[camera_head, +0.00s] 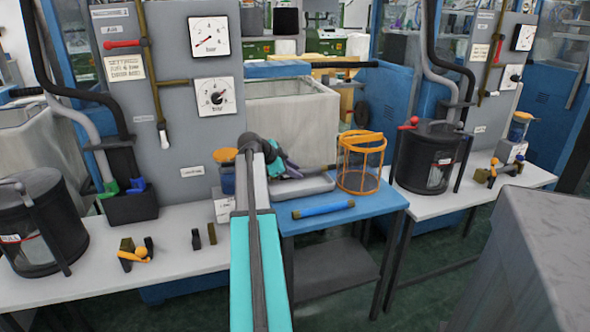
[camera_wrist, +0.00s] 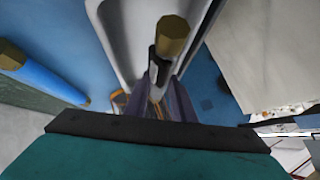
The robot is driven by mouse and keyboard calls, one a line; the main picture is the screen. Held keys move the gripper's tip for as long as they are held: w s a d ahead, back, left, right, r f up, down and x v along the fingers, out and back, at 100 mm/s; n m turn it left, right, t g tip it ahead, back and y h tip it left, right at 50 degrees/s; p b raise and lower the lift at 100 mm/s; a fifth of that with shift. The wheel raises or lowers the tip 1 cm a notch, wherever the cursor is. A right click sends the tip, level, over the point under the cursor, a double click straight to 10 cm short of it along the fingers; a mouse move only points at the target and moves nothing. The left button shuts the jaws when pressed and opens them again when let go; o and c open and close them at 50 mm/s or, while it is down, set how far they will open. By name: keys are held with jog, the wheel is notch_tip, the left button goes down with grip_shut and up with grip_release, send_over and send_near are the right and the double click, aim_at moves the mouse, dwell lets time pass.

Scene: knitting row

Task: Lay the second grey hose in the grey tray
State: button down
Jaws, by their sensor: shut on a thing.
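The grey tray (camera_head: 308,188) lies on the blue table beyond my arm; in the wrist view its pale rim and grey floor (camera_wrist: 122,32) show under my gripper. My gripper (camera_head: 290,172) is low over the tray, its tip small and partly hidden in the head view. In the wrist view my gripper (camera_wrist: 162,98) is shut on a grey hose with a brass end (camera_wrist: 173,36) that points up the picture. The hose appears over the tray; whether it touches the floor I cannot tell. I cannot make out another grey hose.
A blue hose (camera_head: 322,210) with brass ends lies on the table in front of the tray; it also shows in the wrist view (camera_wrist: 45,78). An orange wire basket (camera_head: 361,165) stands right of the tray. A white bin (camera_head: 293,115) stands behind.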

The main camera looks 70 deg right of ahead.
jog(key=shift+f+b, duration=0.9)
jog(key=shift+f, duration=0.7)
jog(key=c, duration=0.8)
grip_release()
jog(key=shift+r+p, duration=1.9)
jog(key=shift+r, duration=2.6)
